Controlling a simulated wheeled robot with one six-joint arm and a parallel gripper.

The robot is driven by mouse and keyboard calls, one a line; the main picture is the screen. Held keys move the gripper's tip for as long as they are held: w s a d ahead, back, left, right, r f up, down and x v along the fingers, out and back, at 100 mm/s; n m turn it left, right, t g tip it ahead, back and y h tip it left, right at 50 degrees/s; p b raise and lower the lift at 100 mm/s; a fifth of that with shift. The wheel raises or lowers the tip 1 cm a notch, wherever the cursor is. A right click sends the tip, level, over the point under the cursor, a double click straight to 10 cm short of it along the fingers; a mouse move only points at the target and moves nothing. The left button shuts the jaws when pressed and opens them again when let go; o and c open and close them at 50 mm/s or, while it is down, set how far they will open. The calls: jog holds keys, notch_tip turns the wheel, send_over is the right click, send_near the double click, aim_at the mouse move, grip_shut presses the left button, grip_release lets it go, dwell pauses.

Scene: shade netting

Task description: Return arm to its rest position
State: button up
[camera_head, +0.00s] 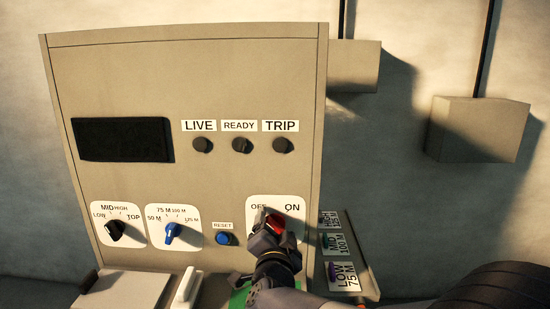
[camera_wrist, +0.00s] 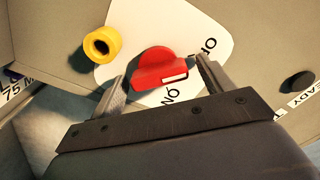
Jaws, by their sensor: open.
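My gripper (camera_head: 268,220) is in front of the OFF/ON switch plate (camera_head: 290,203) at the lower right of the panel (camera_head: 230,80). The red switch knob (camera_head: 276,224) shows just beyond its fingers. In the wrist view, the gripper (camera_wrist: 163,80) is open, with one finger on each side of the red knob (camera_wrist: 155,66). A gap shows between the knob and each finger. The knob carries a white mark; I cannot tell which label it points to. My arm hides the panel below the switch in the head view.
A yellow ring-shaped part (camera_wrist: 102,43) sticks out near the knob. A blue RESET button (camera_head: 226,239), a blue dial (camera_head: 172,232) and a black dial (camera_head: 116,229) sit to the left. A labelled side rack (camera_head: 351,245) stands close to the right. Grey boxes (camera_head: 478,128) hang on the wall.

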jog(key=shift+s, duration=0.1)
jog(key=s, duration=1.1)
jog(key=w, duration=1.1)
jog(key=shift+w, duration=0.15)
jog(key=shift+f+m, duration=0.15)
jog(key=shift+m, duration=0.25)
jog(key=shift+m+b, duration=0.6)
jog(key=shift+m, duration=0.2)
jog(key=m+b, duration=0.1)
jog(key=m, duration=0.3)
jog(key=shift+d, duration=0.15)
